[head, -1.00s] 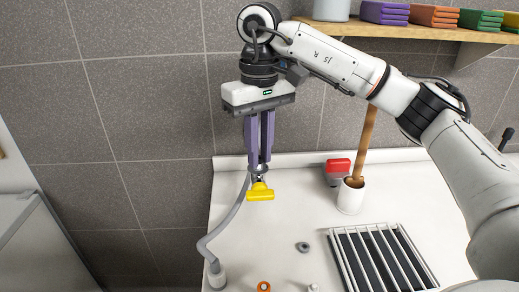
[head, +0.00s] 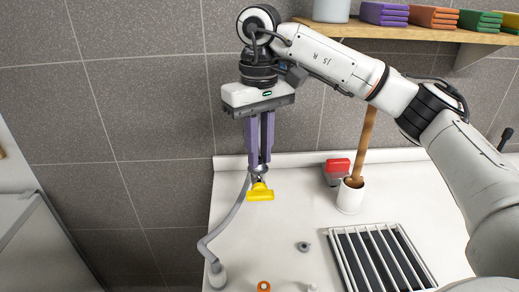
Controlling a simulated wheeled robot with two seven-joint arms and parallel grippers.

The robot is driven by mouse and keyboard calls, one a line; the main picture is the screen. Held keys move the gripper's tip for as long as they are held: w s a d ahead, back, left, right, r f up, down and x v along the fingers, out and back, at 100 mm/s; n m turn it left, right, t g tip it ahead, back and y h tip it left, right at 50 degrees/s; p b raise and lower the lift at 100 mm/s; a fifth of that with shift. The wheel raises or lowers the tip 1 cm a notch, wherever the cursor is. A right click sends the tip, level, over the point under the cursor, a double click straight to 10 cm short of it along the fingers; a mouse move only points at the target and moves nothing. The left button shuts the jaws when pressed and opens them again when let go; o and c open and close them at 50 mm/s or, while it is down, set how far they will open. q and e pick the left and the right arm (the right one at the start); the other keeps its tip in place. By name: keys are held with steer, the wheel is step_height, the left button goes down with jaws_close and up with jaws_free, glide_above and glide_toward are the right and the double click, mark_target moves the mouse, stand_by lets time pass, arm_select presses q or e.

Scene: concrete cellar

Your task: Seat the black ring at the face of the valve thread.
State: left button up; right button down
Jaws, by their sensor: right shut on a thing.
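My right gripper (head: 259,163) points straight down on long purple fingers, shut at the metal valve. The thing between its fingertips is mostly hidden; it appears to be the small black ring, and I cannot tell whether it sits flat on the thread face. The valve's yellow handle (head: 260,195) shows just below the fingertips. A grey hose (head: 228,226) curves up to the valve from the counter. My left gripper is not in view.
On the white counter (head: 270,230) lie a dark grey ring-like piece (head: 304,246) and an orange ring (head: 263,287). A slatted rack (head: 382,258), a white cup (head: 349,198) with a wooden handle (head: 363,148) and a red-topped block (head: 338,166) stand right. A shelf (head: 430,31) hangs above.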

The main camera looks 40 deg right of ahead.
steer(key=shift+s+f, duration=0.1)
steer(key=shift+f, duration=0.2)
steer(key=c, duration=1.6)
jaws_free()
steer(key=shift+r, duration=0.15)
steer(key=shift+r, duration=0.15)
step_height(320, 180, up, 10)
steer(key=shift+p, duration=0.5)
